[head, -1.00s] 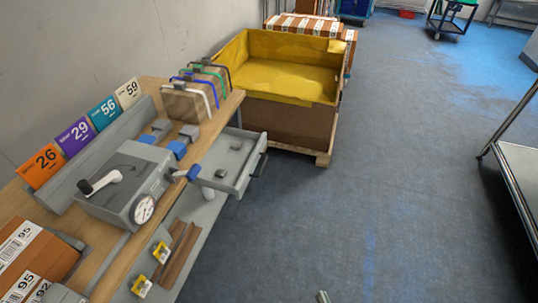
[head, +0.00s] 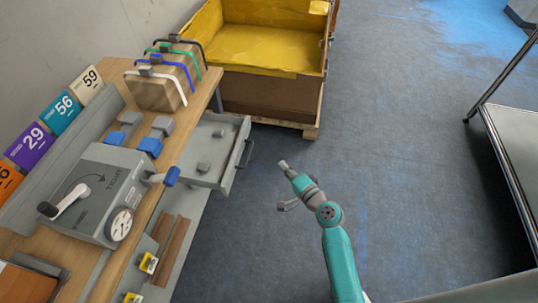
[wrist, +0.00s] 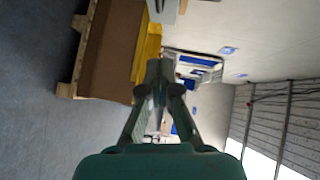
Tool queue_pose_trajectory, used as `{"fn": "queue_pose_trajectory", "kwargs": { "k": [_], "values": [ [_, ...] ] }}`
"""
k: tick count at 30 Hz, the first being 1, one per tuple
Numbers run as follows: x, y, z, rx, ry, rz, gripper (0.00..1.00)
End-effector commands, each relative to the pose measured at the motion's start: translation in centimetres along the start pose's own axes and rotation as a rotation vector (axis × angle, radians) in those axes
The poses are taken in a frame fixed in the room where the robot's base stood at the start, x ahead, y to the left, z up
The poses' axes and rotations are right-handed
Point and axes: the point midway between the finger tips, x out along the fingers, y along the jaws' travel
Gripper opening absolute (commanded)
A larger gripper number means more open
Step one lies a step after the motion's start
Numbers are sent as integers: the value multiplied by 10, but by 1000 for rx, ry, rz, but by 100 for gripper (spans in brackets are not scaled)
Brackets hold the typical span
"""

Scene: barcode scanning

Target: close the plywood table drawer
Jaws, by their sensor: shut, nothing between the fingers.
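The plywood table (head: 148,209) stands at the left in the head view. Its grey drawer (head: 212,172) sticks out from the table's right side, open. A small grey block (head: 203,167) lies in it. A dark handle (head: 244,154) is on the drawer's outer front. My gripper (head: 284,165) is shut and empty, to the right of the drawer front and apart from it, above the floor. In the wrist view my gripper's fingers (wrist: 158,75) are together, and the drawer cannot be made out clearly.
A yellow-lined crate (head: 265,95) on a pallet stands behind the drawer. A grey device with a gauge and cranks (head: 95,190) and a strapped box (head: 155,92) are on the table. A cart (head: 515,150) stands at the right. Floor between is clear.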

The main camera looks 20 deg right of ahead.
Motion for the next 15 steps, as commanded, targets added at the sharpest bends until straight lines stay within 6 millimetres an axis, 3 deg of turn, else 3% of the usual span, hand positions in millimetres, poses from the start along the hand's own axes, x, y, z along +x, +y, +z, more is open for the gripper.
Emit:
{"fn": "queue_pose_trajectory", "kwargs": {
  "k": [15],
  "values": [
    [88,0,1,-3,-1,1,0]
  ]
}}
